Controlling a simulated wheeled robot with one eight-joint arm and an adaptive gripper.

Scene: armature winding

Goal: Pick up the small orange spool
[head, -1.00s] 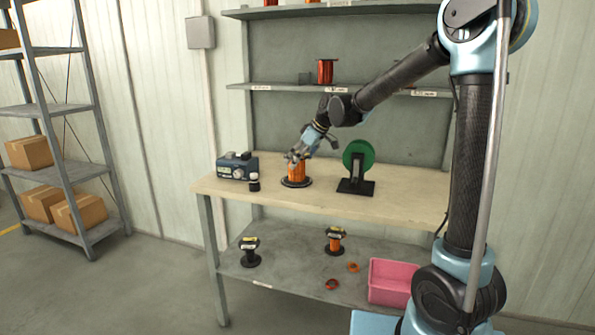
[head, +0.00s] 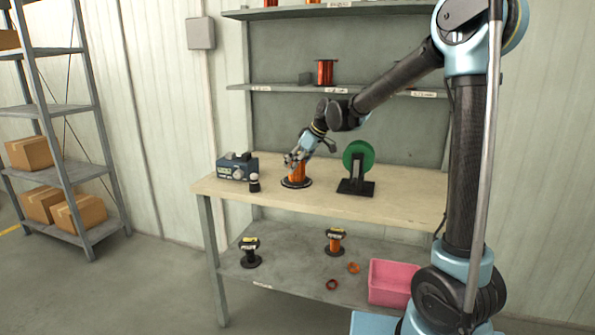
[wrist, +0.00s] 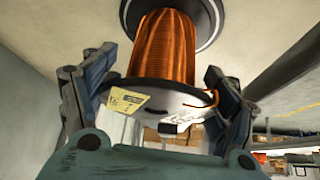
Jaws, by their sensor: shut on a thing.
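The orange spool (head: 298,173) stands upright on the worktable, its black round base on the tabletop. In the wrist view, its copper-orange winding (wrist: 165,50) and near black flange with a yellow label (wrist: 128,99) fill the middle. My gripper (head: 294,158) is at the top of the spool. In the wrist view its two fingers lie on either side of the flange, and it is shut on the spool. My fingers hide part of the spool's top in the head view.
A blue-grey device (head: 237,167) and a small dark jar (head: 254,183) stand left of the spool. A green reel on a black stand (head: 359,160) is at its right. A shelf (head: 330,89) is above. Smaller spools and a pink bin (head: 391,282) are on the lower shelf.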

